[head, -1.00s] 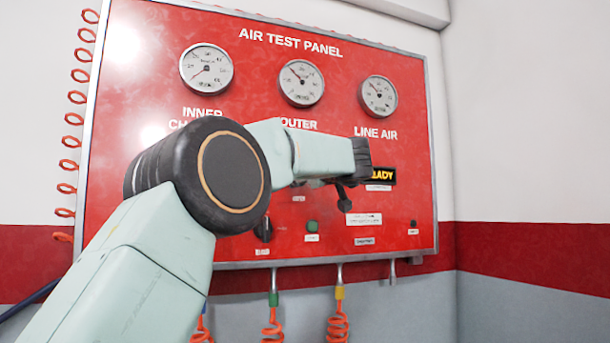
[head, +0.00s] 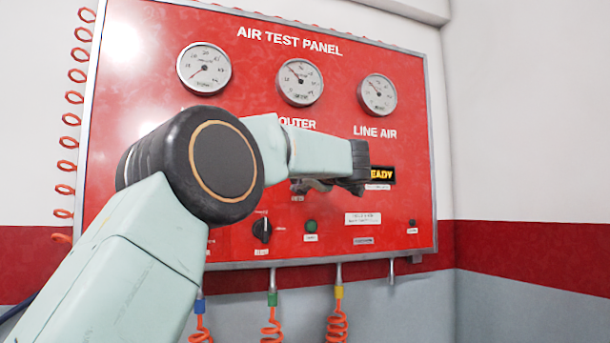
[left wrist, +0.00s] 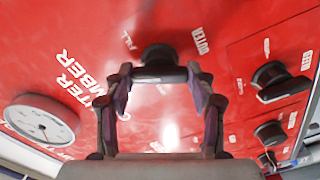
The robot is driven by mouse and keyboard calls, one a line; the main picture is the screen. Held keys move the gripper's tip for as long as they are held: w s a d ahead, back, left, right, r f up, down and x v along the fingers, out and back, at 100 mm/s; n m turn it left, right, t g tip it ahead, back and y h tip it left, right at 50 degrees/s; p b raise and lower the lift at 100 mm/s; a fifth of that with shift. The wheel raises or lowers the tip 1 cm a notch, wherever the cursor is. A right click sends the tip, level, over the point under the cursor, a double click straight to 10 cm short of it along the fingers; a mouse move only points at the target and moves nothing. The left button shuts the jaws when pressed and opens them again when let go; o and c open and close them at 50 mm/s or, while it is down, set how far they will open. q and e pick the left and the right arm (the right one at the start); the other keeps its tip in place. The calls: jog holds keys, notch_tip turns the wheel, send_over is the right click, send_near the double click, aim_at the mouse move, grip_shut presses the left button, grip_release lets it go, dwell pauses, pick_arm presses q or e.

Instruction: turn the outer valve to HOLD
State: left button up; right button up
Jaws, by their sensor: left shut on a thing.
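The outer valve is a black knob (left wrist: 160,54) on the red panel, below the outer chamber gauge (head: 300,82). In the left wrist view it sits between the two fingertips of my left gripper (left wrist: 160,74), which is shut on its bar. The bar lies roughly across that view; small FILL and OUTER labels stand near it. I cannot read which position it points to. In the head view my left gripper (head: 318,186) is at the panel, and my arm hides the valve. My right gripper is not in view.
Other black knobs (left wrist: 272,80) (left wrist: 271,133) sit to the right in the wrist view. In the head view, a selector knob (head: 262,230), a green button (head: 311,226) and a lit READY display (head: 381,175) are near my arm. Coiled orange hoses (head: 337,322) hang below.

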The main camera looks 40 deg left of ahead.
pick_arm(q)
jog(key=n, duration=0.5)
jog(key=shift+b, duration=0.3)
jog(key=shift+f+n, duration=0.15)
jog(key=shift+n, duration=0.15)
jog(key=o, duration=1.2)
jog(key=shift+s, duration=0.35)
jog(key=shift+c, duration=0.2)
jog(key=shift+w, duration=0.1)
jog(key=shift+w, duration=0.1)
jog(key=shift+w, duration=0.1)
